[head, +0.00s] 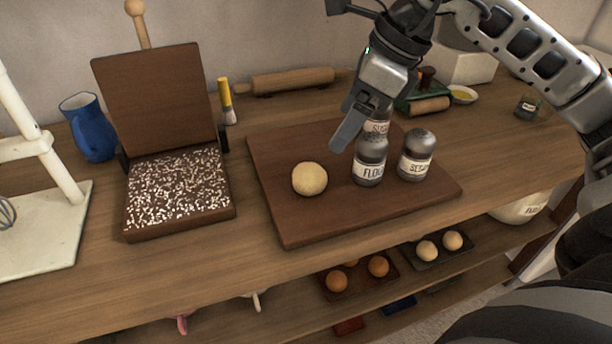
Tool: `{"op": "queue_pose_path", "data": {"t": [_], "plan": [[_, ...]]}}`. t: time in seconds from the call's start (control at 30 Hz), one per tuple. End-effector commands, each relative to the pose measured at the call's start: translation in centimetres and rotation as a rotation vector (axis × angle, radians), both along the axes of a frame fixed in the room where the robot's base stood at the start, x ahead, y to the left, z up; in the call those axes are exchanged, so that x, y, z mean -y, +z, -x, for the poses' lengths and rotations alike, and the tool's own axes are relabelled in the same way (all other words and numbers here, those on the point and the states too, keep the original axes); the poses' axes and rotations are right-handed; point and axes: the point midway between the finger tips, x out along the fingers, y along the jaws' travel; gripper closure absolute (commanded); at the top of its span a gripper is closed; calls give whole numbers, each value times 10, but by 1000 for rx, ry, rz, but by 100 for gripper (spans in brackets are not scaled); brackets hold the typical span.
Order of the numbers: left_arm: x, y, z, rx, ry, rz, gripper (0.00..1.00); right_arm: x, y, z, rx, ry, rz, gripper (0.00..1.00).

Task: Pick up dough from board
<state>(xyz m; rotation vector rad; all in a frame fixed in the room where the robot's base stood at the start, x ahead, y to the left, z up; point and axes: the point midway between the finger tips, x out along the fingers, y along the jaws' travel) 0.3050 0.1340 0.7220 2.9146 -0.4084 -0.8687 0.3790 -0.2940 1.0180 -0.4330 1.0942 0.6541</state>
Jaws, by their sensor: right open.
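A round, pale ball of dough (309,179) sits on the left half of the brown wooden board (300,224). My right gripper (350,132) comes in from the upper right and hangs above the board, just right of and behind the dough. It is open and apart from the dough; one finger shows clearly, and the other is hard to make out. My left gripper is not in view.
A flour shaker (369,168) and another labelled shaker (415,158) stand on the board, close to my right gripper. An open speckled box (178,190) stands left of the board. A rolling pin (292,80) lies behind. The counter's front strip is clear.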

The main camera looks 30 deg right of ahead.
Motion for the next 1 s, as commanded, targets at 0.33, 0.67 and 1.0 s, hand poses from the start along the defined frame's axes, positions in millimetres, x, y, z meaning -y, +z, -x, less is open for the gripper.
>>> {"op": "queue_pose_path", "data": {"t": [0.33, 0.67, 1.0], "plan": [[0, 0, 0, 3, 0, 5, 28, -20, -64, -21, -4, 3, -6, 19], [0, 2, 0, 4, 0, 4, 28, -24, -92, -29, -8, 3, -7, 19], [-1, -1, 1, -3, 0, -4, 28, -31, -124, -41, -3, 2, -6, 19]]}}
